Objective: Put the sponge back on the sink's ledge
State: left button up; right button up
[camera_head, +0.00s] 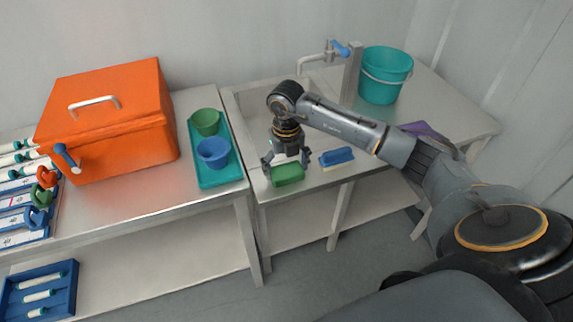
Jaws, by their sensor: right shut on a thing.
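A green sponge (288,176) is at the front edge of the sink (238,112). My right gripper (286,165) points down over it and is shut on it, one finger at each side. Whether the sponge rests on the sink's front ledge (318,176) or hangs just above it I cannot tell. A blue brush (337,157) lies on the ledge to the right of the sponge. My arm hides part of the basin. My left gripper is not in view.
A teal tray (218,178) with a green cup (205,121) and a blue cup (214,152) lies left of the sink. The tap (325,55) and a teal bucket (385,75) stand behind. An orange case (110,120) sits on the left table.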

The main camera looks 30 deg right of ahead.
aim_at(286, 170)
jog(key=shift+f, duration=0.15)
jog(key=shift+f, duration=0.1)
jog(key=o, duration=0.9)
jog(key=shift+c, duration=0.2)
jog(key=shift+r, duration=0.5)
notch_tip(286, 170, up, 11)
jog(key=b, duration=0.2)
jog(key=shift+r+b, duration=0.15)
jog(key=shift+b, duration=0.25)
